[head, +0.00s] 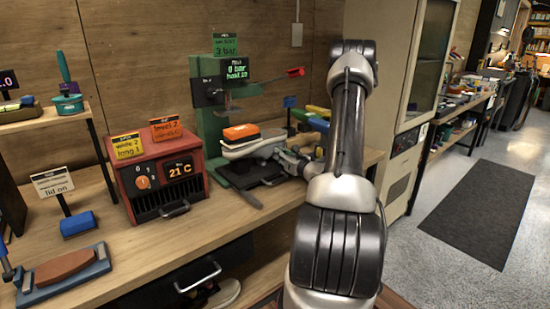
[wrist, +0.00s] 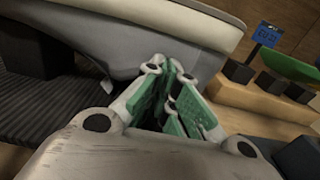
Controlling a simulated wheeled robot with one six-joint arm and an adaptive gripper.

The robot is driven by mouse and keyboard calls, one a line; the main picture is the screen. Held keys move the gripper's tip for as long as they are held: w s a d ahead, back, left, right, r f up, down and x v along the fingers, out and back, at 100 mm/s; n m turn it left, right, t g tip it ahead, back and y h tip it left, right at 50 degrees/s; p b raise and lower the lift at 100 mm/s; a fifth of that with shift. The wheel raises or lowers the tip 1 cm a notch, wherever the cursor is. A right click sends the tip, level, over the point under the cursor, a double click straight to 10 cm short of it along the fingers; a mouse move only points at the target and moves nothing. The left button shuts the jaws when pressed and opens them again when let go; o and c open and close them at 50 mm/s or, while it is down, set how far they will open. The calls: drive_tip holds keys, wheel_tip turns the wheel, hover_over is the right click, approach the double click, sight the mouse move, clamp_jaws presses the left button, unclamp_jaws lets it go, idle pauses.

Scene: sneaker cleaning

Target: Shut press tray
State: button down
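The press (head: 209,128) is a green frame with a display reading 0 bar and a red-tipped lever on its right. Its dark tray (head: 264,171) sticks out at the front, low over the bench. A grey and white sneaker (head: 262,147) with an orange block on top is at the tray, and its side fills the upper wrist view (wrist: 150,35). My gripper (head: 285,157) is low at the sneaker's right side. In the wrist view its green-padded fingers (wrist: 172,92) are drawn together, with nothing visible held between them. Contact with the tray cannot be told.
A red oven-like box (head: 160,180) reading 21 C stands left of the press. Blue, yellow and green blocks (head: 314,117) lie behind my arm on the right. The bench front (head: 190,237) between is clear.

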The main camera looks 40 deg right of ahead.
sight(261, 156)
drive_tip(key=w, duration=0.7)
drive_tip(key=shift+w+a, duration=0.1)
drive_tip(key=shift+w, duration=0.3)
drive_tip(key=shift+w+r, duration=0.1)
drive_tip(key=shift+w, duration=0.1)
drive_tip(key=shift+r, duration=0.1)
